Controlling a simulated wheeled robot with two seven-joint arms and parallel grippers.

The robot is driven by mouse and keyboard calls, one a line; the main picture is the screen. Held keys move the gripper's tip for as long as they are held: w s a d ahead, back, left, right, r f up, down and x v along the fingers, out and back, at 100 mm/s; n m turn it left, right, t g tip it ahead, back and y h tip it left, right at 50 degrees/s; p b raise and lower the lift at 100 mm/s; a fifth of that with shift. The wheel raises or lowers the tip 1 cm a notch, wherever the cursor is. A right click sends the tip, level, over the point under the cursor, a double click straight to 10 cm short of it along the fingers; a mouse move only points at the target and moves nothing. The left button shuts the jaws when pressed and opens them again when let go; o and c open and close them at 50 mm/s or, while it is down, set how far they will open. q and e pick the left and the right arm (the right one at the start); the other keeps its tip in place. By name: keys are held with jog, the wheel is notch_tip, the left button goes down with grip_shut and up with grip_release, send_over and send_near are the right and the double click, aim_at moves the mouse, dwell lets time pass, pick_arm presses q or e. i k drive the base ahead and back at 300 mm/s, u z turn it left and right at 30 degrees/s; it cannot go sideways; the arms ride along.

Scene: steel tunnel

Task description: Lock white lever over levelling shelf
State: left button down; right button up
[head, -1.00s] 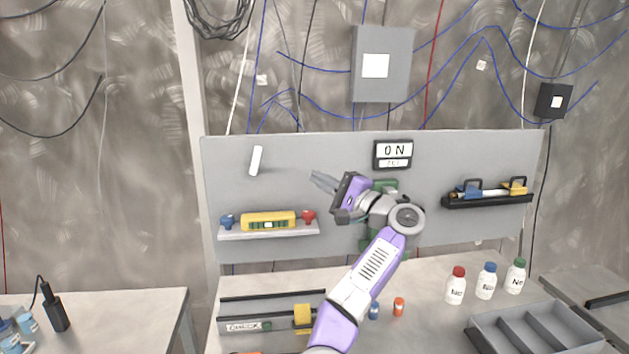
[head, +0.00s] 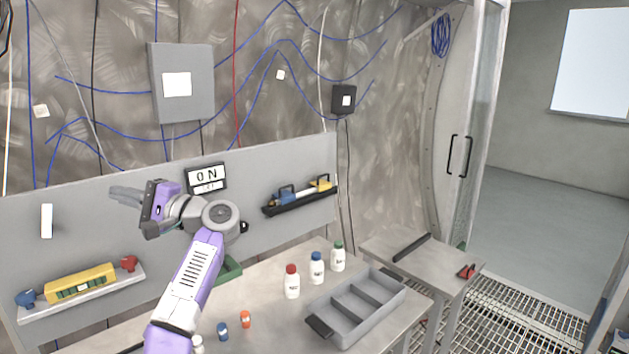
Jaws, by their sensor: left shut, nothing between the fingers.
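The white lever (head: 47,221) is on the grey back panel (head: 95,228) at the left, standing almost upright. Below it the levelling shelf (head: 110,287) carries a yellow spirit level (head: 80,284) between a blue knob piece (head: 26,298) and a red one (head: 128,263). My left gripper (head: 126,195) is shut and empty. In the picture it is to the right of the lever and above the shelf, with its fingers pointing left; its distance from the panel is hard to judge. My right gripper is not in view.
An ON sign (head: 206,178) and a black shelf with blue and yellow items (head: 300,195) are on the panel. White bottles (head: 292,282), small vials and a grey divided tray (head: 355,308) stand on the bench. A side table (head: 420,262) and open doorway are at right.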

aim_at(46, 229)
jog(key=k, duration=1)
